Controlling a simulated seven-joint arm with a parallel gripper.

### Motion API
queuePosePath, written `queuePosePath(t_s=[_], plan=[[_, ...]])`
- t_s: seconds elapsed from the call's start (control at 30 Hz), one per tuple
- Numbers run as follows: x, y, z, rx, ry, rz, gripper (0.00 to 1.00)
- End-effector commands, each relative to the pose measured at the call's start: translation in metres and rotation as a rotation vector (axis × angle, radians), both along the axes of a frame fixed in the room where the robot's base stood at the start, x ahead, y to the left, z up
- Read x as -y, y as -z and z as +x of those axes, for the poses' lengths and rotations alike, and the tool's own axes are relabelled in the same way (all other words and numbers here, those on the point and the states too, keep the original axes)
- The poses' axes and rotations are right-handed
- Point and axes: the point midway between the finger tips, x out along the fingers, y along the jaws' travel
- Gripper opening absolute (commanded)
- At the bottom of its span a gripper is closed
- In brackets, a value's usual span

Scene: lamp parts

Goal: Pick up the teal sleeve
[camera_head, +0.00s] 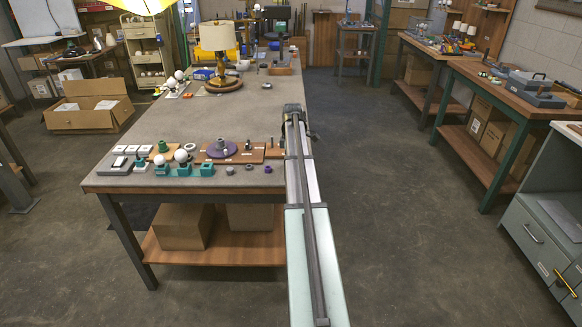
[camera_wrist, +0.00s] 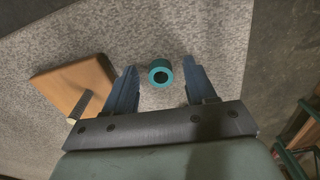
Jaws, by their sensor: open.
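The teal sleeve (camera_wrist: 160,73) is a short ring with a dark round hole, on the speckled grey table top in the wrist view. My gripper (camera_wrist: 160,66) is open, with one blue finger to the left of the sleeve and one to the right. The sleeve shows in the gap between the fingertips, with clear space on both sides, and nothing is held. How far above it the fingers are, I cannot tell. In the head view my arm stretches along the table's right side, and I cannot make out this sleeve there.
The table's edge runs to the right. In the head view, a purple disc (camera_head: 222,149), teal blocks (camera_head: 207,169) and white balls (camera_head: 181,155) stand at the front; a lamp (camera_head: 218,40) stands farther back.

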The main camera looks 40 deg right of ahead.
Motion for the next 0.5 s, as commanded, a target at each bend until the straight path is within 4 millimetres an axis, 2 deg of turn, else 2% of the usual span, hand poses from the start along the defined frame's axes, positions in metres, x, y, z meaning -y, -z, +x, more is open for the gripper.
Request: queuePosePath(t_s=[0.27,0.5], plan=[[0.0001,0.0037,-0.0001,0.000,0.000,0.000,0.55],[0.0001,0.0035,-0.0001,0.000,0.000,0.000,0.32]])
